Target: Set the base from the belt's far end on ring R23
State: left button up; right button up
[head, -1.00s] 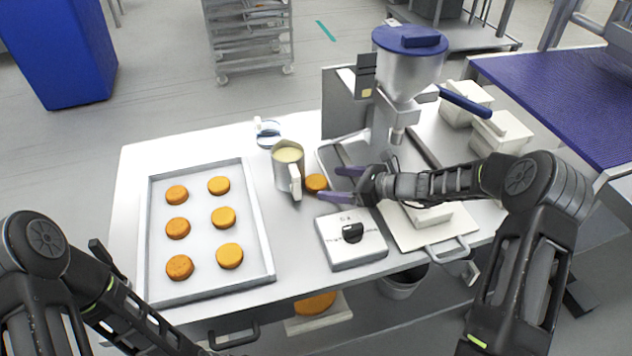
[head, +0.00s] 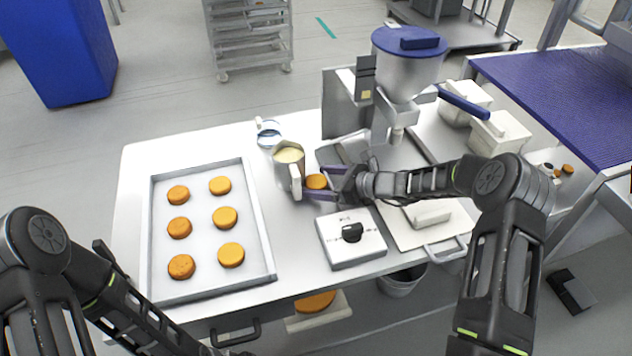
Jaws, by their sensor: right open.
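The tray (head: 262,243) on the left holds several similar rounds in two columns. Ring R23 and its label cannot be made out. My left arm (head: 118,306) shows at the lower left, but its gripper is not visible.
A jug (head: 285,170) of pale liquid stands close left of the base, with a clear-blue container (head: 268,134) behind. A dial box (head: 351,238) is in front of my right gripper. The hopper machine (head: 402,75) rises behind. The table between tray and jug is clear.

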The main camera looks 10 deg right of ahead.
aim_at(321, 180)
jog(key=shift+c, duration=0.3)
jog(key=c, duration=0.9)
jog(key=shift+r, duration=0.15)
notch_tip(321, 180, up, 18)
jog(key=p, duration=0.9)
jog(key=shift+f, duration=0.2)
